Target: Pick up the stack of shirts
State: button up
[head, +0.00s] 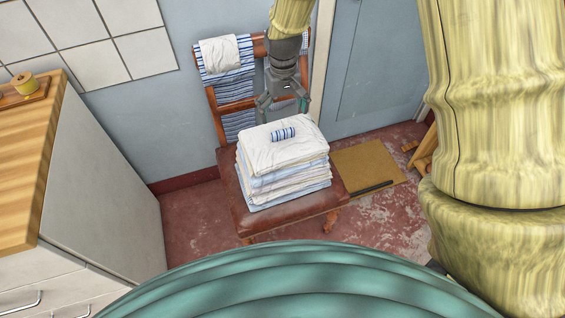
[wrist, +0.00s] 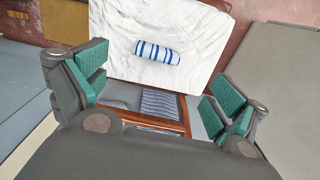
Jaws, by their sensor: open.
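The stack of shirts (head: 285,180) is a pile of folded white and pale blue cloth on the brown seat of a wooden chair (head: 240,212). A small rolled blue-and-white striped cloth (head: 283,134) lies on its top, and it also shows in the wrist view (wrist: 158,53). My gripper (head: 283,112) is above the stack's back edge, by the chair's backrest. In the wrist view its green-padded fingers (wrist: 158,95) are wide apart, with nothing between them. The white top of the stack (wrist: 110,30) lies beyond the fingertips. The exact height gap is hard to tell.
Striped and white cloths (head: 228,62) hang over the chair's backrest. A white cabinet with a wooden top (head: 25,160) stands at the left. A brown board (head: 368,168) lies on the red floor right of the chair. A blue door (head: 375,60) is behind.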

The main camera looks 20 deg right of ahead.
aim_at(283, 130)
jog(key=shift+w+d+f+p, duration=0.15)
jog(key=shift+f+p, duration=0.1)
jog(key=shift+f, duration=2.15)
jog(key=shift+w+f+p, duration=0.15)
jog(key=shift+f+p, duration=0.1)
jog(key=shift+f, duration=2.15)
jog(key=shift+c, duration=0.2)
grip_shut()
jog(key=shift+r, duration=0.1)
